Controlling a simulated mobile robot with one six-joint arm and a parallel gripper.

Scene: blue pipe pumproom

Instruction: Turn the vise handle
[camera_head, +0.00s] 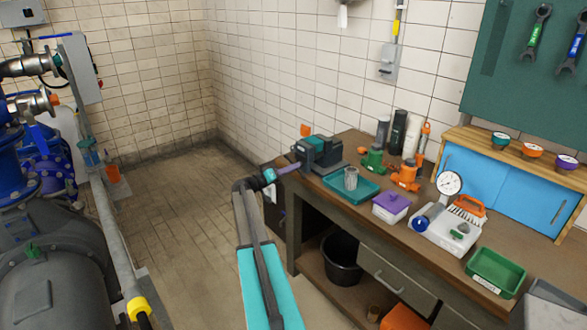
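A dark teal bench vise (320,152) stands on the near left corner of the workbench (400,228). The gripper is small and seen from behind. I cannot tell whether its fingers touch the bar or how far they are apart.
A teal tray (350,190) with a metal cup lies right of the vise. A purple-lidded box (391,206), orange and green tools, a dial gauge (449,184) and a green bin (495,271) follow. Blue pipework (40,170) stands left. The tiled floor (185,210) between is clear.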

